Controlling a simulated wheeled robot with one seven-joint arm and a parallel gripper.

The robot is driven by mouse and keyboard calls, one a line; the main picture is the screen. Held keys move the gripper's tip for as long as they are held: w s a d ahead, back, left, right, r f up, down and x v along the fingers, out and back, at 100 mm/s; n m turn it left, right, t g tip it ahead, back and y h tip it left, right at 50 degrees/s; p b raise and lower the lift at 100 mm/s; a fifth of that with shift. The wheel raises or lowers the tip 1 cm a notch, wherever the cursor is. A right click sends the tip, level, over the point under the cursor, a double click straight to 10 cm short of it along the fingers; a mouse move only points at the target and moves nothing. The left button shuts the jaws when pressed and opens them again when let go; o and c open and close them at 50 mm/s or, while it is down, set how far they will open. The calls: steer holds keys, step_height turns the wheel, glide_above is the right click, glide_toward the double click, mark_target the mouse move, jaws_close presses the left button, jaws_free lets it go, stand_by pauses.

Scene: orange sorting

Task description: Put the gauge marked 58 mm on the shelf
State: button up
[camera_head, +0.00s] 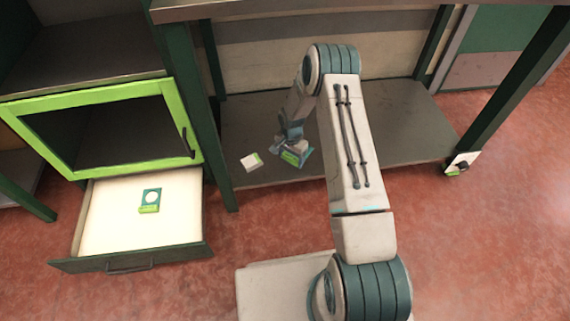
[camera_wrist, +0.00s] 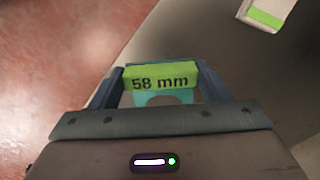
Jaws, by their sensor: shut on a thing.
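The gauge marked 58 mm (camera_wrist: 160,80) has a bright green block with black lettering and a teal plate with a round opening. In the wrist view my gripper (camera_wrist: 160,84) is shut on it, one finger at each end of the green block. In the head view the gauge (camera_head: 295,157) is at my gripper (camera_head: 290,148), over the front part of the dark lower shelf (camera_head: 390,120). I cannot tell whether the gauge touches the shelf surface.
A small white and green block (camera_head: 251,162) lies on the shelf left of my gripper. An open drawer (camera_head: 105,195) at left holds another teal and green gauge (camera_head: 151,200). A green-framed cabinet front (camera_head: 90,100) sits above it. The shelf right of my arm is clear.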

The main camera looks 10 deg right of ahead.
mark_target(285, 153)
steer(key=shift+w+a+f+b, duration=0.2)
steer(key=shift+w+a+f, duration=0.3)
steer(key=shift+w, duration=0.1)
steer(key=shift+w+a+f+b, duration=0.2)
steer(key=shift+w+a+f, duration=0.25)
steer(key=shift+w, duration=0.15)
steer(key=shift+f+b, duration=1)
steer(key=shift+f, duration=0.95)
steer(key=shift+f, duration=0.25)
steer(key=o, duration=1)
steer(key=shift+r, duration=0.1)
steer(key=shift+c, duration=0.2)
steer(key=shift+r, duration=0.1)
